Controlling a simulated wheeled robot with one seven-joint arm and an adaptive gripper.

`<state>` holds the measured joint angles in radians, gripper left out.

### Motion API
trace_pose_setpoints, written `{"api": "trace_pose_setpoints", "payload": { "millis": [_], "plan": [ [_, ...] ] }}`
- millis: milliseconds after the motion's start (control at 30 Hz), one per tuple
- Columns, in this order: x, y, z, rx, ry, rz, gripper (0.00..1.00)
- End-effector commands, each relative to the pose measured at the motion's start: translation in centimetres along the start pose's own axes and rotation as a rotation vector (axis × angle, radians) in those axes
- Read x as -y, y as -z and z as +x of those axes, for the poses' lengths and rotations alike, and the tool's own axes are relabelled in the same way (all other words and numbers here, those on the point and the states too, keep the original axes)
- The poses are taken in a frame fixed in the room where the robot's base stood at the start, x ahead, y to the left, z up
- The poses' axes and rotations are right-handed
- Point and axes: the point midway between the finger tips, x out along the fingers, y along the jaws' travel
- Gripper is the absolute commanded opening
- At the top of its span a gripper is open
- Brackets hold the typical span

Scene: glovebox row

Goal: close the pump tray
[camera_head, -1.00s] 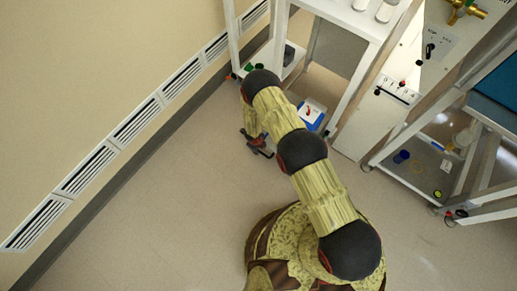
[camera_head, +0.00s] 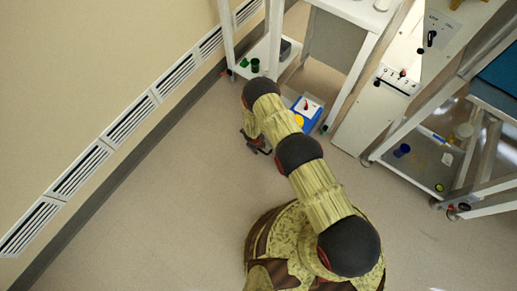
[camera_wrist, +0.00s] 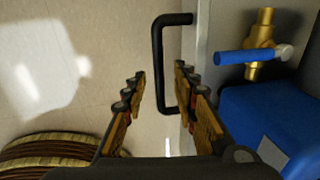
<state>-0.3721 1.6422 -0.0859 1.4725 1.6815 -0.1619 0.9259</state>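The pump tray (camera_wrist: 203,42) shows in the wrist view as a grey edge with a black bar handle (camera_wrist: 157,62) on its near side. A blue pump body (camera_wrist: 265,115) and a brass valve (camera_wrist: 262,35) with a blue lever are on it. In the head view the blue and white pump (camera_head: 306,112) shows beside my arm, low at the rack. My gripper (camera_wrist: 160,78) is open. The handle appears between its two fingers in the picture; I see no clear contact. In the head view my gripper (camera_head: 256,146) is partly hidden by my arm.
A white rack (camera_head: 355,12) stands behind the pump, with green cups (camera_head: 255,65) on its low shelf. A control panel (camera_head: 395,82) and a cart (camera_head: 415,165) are to the right. The vented wall (camera_head: 130,120) runs along the left. The floor in front is clear.

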Motion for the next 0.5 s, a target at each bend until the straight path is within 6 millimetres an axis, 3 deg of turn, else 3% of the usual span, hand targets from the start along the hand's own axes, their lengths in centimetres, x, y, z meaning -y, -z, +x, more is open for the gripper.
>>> {"api": "trace_pose_setpoints", "payload": {
  "millis": [100, 500],
  "plan": [
    [-0.01, 0.01, -0.03, 0.000, 0.000, 0.000, 0.27],
    [-0.03, 0.02, -0.03, 0.000, 0.000, -0.001, 0.05]
  ]
}}
